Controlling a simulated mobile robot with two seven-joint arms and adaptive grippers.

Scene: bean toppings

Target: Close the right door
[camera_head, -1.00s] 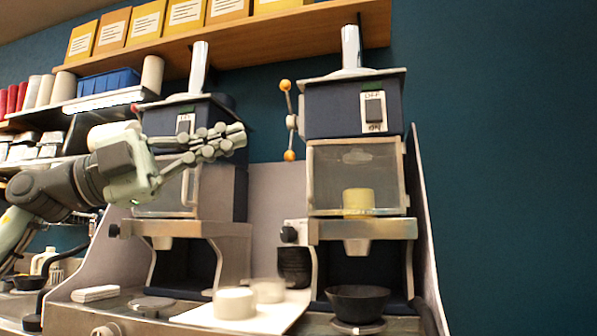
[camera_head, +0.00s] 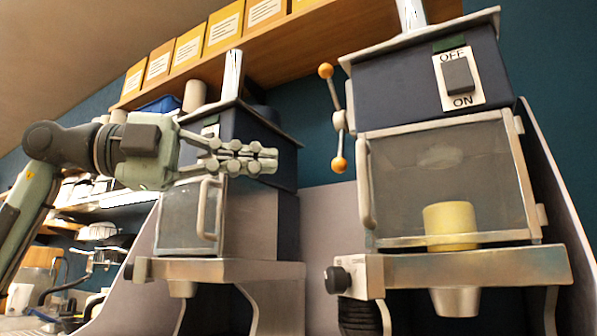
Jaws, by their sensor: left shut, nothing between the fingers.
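The right machine's door (camera_head: 445,175) is a clear pane in a metal frame, with an upright handle (camera_head: 366,185) on its left edge and hinges on its right. It appears to lie against the front of the machine; I cannot tell whether a small gap is left. A yellow cylinder (camera_head: 450,228) shows through it. My left gripper (camera_head: 262,160) is shut and empty, pointing right in front of the left machine, left of the right door's handle and apart from it. My right gripper is not in view.
The left machine has its own door (camera_head: 186,215) with a handle (camera_head: 207,207). A lever with orange knobs (camera_head: 338,118) sticks out left of the right machine. The right machine's ledge (camera_head: 480,266) juts out below the door. A wooden shelf (camera_head: 305,40) with yellow boxes runs above.

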